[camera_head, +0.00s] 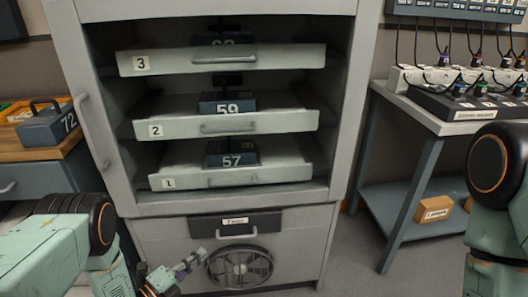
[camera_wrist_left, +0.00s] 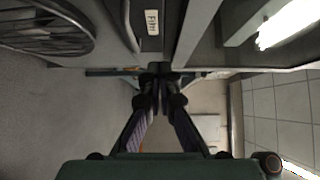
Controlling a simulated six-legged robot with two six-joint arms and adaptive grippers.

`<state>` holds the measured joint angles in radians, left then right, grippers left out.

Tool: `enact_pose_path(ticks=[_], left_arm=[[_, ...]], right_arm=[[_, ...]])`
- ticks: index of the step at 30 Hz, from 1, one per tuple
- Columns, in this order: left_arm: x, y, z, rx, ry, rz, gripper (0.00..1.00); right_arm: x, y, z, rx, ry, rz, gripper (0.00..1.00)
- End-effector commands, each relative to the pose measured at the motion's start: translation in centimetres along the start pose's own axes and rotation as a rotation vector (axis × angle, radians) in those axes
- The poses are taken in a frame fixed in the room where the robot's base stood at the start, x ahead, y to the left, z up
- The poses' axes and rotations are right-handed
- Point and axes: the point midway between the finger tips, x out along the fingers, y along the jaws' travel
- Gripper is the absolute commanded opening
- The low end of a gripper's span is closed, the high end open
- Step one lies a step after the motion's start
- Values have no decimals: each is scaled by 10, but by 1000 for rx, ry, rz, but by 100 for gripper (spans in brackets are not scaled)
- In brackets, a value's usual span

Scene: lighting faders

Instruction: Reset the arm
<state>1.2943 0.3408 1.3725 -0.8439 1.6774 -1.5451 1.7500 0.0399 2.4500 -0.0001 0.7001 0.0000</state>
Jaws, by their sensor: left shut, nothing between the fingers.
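My left arm comes in from the lower left in the head view. Its gripper (camera_head: 188,265) is low in front of the cabinet, just left of the round fan grille. In the left wrist view the gripper (camera_wrist_left: 160,78) has its fingertips together with nothing between them. The cabinet's lower front, with a labelled filter drawer (camera_wrist_left: 152,24) and the fan grille (camera_wrist_left: 40,30), lies beyond it. My right arm shows only as upper links at the right edge of the head view. Its gripper is out of frame.
A grey cabinet (camera_head: 345,120) holds three pulled-out shelves with numbered blue units (camera_head: 232,154). At left a wooden-topped bench (camera_head: 60,148) carries a blue unit marked 72 (camera_head: 48,126). At right a table (camera_head: 405,105) holds a fader desk (camera_head: 470,104) and plugged cables. Floor between is clear.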

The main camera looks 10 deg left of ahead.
Motion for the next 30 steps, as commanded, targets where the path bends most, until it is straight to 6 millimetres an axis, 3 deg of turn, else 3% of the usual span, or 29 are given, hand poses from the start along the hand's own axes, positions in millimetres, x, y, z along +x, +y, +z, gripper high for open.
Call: enact_pose_path(ticks=[4, 7, 12, 17, 20, 23, 27, 30], left_arm=[[-1, 10, 3, -135, -17, 45, 0], [-15, 39, 5, -355, -108, 162, 0], [-64, 95, -20, -813, -371, 406, 0], [-123, 117, -66, -1224, -709, 605, 0], [-166, 113, -103, -1428, -954, 708, 0], [-210, 95, -138, -1570, -1205, 788, 0], [-267, 50, -179, -1655, -1524, 865, 0], [-292, 16, -196, -1638, -1646, 905, 0]], right_arm=[[0, 0, 0, 0, 0, 0, 40], [0, 0, 0, 0, 0, 0, 40], [-2, 0, 0, 0, 0, 0, 40], [-9, 0, 0, 0, 0, 0, 40], [-14, 0, 0, 0, 0, 0, 40], [-20, 0, 0, 0, 0, 0, 40], [-30, 0, 0, 0, 0, 0, 40], [-36, 0, 0, 0, 0, 0, 40]])
